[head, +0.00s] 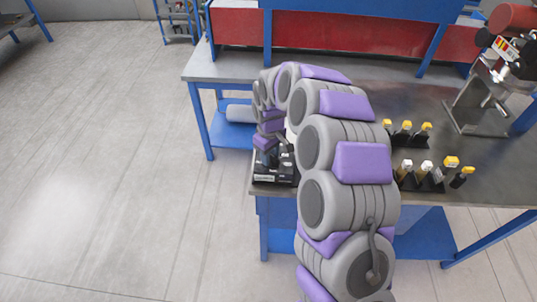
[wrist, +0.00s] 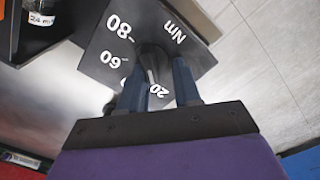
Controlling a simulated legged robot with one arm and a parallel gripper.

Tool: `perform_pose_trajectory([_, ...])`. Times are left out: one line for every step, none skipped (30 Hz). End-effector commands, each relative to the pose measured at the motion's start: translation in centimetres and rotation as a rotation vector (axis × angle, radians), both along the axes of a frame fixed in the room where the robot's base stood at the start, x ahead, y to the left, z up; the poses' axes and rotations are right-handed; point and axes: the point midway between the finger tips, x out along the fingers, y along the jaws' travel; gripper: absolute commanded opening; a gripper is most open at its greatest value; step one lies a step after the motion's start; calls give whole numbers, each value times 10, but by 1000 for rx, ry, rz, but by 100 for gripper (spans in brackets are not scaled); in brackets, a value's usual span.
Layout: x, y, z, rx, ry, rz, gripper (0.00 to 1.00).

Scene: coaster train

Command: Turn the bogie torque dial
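The torque dial is on a dark panel (wrist: 98,68) with white marks reading 80, 60, 20 and Nm in the wrist view. Its dark knob (wrist: 152,62) is at the middle of the panel. My gripper (wrist: 158,72) has its two blue fingers apart, one on each side of the knob. Whether they touch the knob is hard to tell. In the head view, my gripper (head: 267,157) points down at the black dial box (head: 273,178) on the table's near left corner. My arm hides part of the box.
The grey table (head: 228,68) has blue legs. Racks of yellow- and white-topped items (head: 406,132) stand right of my arm. A machine with a red cylinder (head: 512,20) stands at the far right. The floor (head: 100,150) at left is clear.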

Motion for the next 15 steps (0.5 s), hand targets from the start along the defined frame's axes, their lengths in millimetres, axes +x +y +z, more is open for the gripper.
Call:
perform_pose_trajectory([-1,-3,1,4,3,-2,21])
perform_pose_trajectory([-1,-4,1,5,3,-2,18])
perform_pose_trajectory([-2,-5,2,6,2,-2,15])
perform_pose_trajectory([-2,-5,2,6,2,-2,12])
perform_pose_trajectory([-2,-5,2,6,2,-2,9])
perform_pose_trajectory([-1,-4,2,5,2,-2,5])
perform_pose_trajectory([-1,-3,1,3,3,-2,2])
perform_pose_trajectory([-1,-2,1,1,3,-3,0])
perform_pose_trajectory([-1,-1,0,-2,3,-3,0])
perform_pose_trajectory([0,0,0,-3,3,-3,0])
perform_pose_trajectory([0,1,0,-4,3,-3,0])
perform_pose_trajectory([1,2,-1,-6,2,-3,0])
perform_pose_trajectory([1,2,-1,-5,2,-3,0])
perform_pose_trajectory([2,2,-1,-5,2,-3,0])
perform_pose_trajectory([2,3,-1,-4,2,-3,0])
